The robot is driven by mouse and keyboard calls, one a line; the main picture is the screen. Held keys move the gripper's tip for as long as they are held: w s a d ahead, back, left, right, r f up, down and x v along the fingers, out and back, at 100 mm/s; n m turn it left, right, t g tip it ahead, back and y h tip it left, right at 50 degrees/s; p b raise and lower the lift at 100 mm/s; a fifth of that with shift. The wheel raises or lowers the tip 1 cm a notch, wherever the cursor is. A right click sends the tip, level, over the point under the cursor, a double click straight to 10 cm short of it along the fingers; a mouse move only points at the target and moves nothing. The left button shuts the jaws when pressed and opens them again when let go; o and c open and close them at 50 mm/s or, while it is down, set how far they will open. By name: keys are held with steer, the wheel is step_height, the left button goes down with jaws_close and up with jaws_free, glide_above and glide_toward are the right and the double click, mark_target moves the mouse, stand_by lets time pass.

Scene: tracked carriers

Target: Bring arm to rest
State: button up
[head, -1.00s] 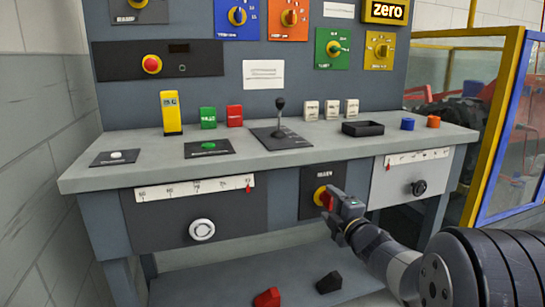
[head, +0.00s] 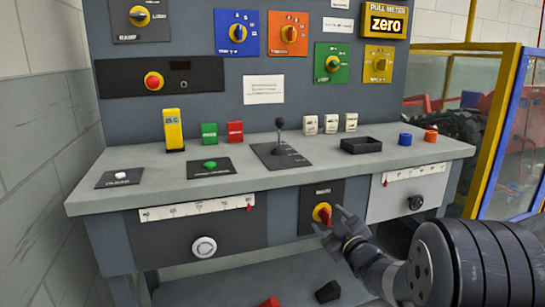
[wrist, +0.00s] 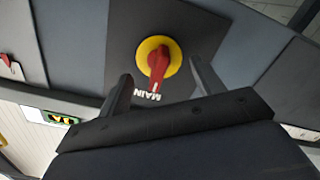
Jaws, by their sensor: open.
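My gripper (head: 327,221) is open and empty at the front of the grey console, just in front of the main switch, a red handle on a yellow disc (head: 322,213). In the wrist view the switch's red handle (wrist: 158,62) shows beyond and between my two open fingers (wrist: 158,88), apart from them as far as I can tell. The handle points toward the "MAIN" lettering there. My arm reaches in from the lower right in the head view.
The grey bench top (head: 240,172) carries a yellow block (head: 173,130), a black joystick (head: 280,135), a black tray (head: 361,145) and several coloured pieces. Dark blocks (head: 328,291) lie on the lower shelf. A yellow-framed cage (head: 500,130) stands at right.

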steer(key=m+p, duration=0.3)
steer(key=shift+r, duration=0.25)
steer(key=m+p, duration=0.3)
steer(key=shift+d+f+m, duration=0.1)
steer(key=shift+f+m, duration=0.1)
steer(key=shift+m, duration=0.1)
steer(key=shift+f, duration=0.1)
